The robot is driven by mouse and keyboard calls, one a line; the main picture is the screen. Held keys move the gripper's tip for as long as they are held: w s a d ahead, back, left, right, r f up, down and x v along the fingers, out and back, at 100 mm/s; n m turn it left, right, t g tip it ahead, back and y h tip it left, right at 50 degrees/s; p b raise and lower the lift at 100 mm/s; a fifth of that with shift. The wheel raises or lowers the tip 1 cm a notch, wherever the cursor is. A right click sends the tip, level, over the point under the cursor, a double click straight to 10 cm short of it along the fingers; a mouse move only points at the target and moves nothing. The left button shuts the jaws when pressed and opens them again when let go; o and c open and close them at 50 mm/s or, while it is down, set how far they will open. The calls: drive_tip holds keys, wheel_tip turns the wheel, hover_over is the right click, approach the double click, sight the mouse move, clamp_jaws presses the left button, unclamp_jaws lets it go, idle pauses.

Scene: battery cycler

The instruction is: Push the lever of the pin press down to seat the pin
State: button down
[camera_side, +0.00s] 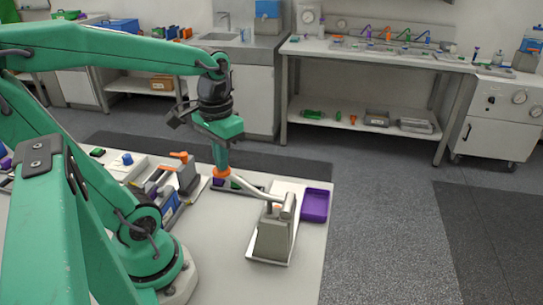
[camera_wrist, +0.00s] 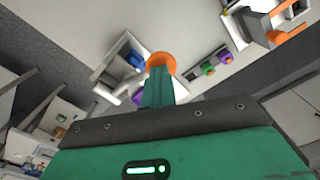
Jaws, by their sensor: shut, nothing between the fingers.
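The pin press (camera_side: 272,238) is a grey block on a white base plate near the table's right edge in the side view. Its pale lever (camera_side: 247,188) slopes up to the left from the press top, ending in an orange knob (camera_side: 221,173). My gripper (camera_side: 220,163) points down with its shut, empty fingers directly over the knob, apparently touching it; a small gap cannot be ruled out. In the wrist view the knob (camera_wrist: 161,62) shows just beyond the tips of my gripper (camera_wrist: 158,78). The pin is not visible.
A purple tray (camera_side: 315,205) sits right of the press. A grey device with an orange handle (camera_side: 180,155) stands left of my gripper. The table front (camera_side: 225,260) is clear. A bench with several tools (camera_side: 380,50) stands beyond the floor gap.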

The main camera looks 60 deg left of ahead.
sight(223, 173)
drive_tip(key=shift+f, duration=2.15)
drive_tip(key=shift+r, duration=5.05)
